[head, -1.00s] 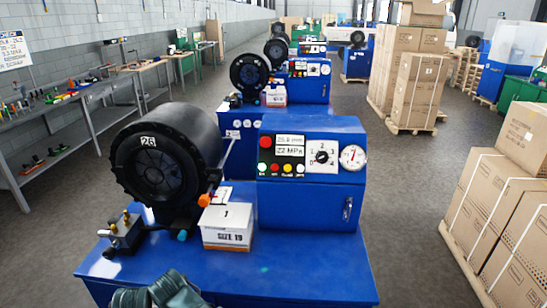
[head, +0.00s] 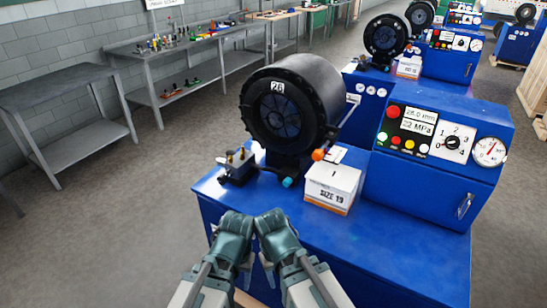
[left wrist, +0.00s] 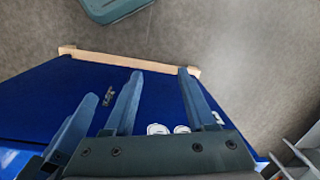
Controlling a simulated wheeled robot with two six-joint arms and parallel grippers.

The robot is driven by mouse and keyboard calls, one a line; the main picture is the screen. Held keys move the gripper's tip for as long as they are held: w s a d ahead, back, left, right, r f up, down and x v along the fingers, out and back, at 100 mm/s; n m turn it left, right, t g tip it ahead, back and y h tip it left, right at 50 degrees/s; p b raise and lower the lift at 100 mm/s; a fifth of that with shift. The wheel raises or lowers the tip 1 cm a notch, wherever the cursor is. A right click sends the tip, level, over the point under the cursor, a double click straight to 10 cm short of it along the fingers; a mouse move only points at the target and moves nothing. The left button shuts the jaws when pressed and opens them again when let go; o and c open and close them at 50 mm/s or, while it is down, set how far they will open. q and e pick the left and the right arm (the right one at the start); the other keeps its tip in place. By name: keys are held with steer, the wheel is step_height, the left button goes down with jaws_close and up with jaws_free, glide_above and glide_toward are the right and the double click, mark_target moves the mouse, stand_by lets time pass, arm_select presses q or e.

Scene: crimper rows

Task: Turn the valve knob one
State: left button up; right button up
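The valve knob (head: 452,143) is a small black knob on a white numbered dial, on the front of the blue control box (head: 428,190) at the right in the head view. Its exact pointer setting is too small to read. My left gripper (head: 241,262) is low in the middle, in front of the blue table, well away from the knob. In the left wrist view my left gripper (left wrist: 160,75) has its fingers apart with nothing between them. My right gripper (head: 269,268) is close beside it; its fingers are mostly hidden.
The black crimper (head: 290,108) marked 26 stands left of the control box. A white SIZE 19 box (head: 331,187) sits on the blue table (head: 400,262), below the panel's left side. A pressure gauge (head: 489,151) is right of the dial.

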arm_select(q)
steer(key=o, duration=0.3)
steer(key=w+d+f+n+h+b, duration=0.1)
steer(key=w+f+b, duration=0.1)
steer(key=w+d+f+n+h+b, duration=0.1)
steer(key=w+f+n+h+b, duration=0.1)
steer(key=w+d+f+n+h+b, duration=0.1)
steer(key=w+f+n+b, duration=0.1)
steer(key=shift+w+d+t+h+b, duration=0.1)
steer(key=shift+w+t+h+b, duration=0.2)
steer(key=shift+w+t+h, duration=0.1)
steer(key=shift+o, duration=0.2)
steer(key=n+t+h+b, duration=0.7)
steer(key=n+t+b, duration=0.75)
steer(key=n, duration=0.95)
glide_toward(220, 182)
steer(key=shift+g, duration=0.25)
steer(key=x, duration=1.1)
steer(key=shift+r, duration=0.25)
jaws_close()
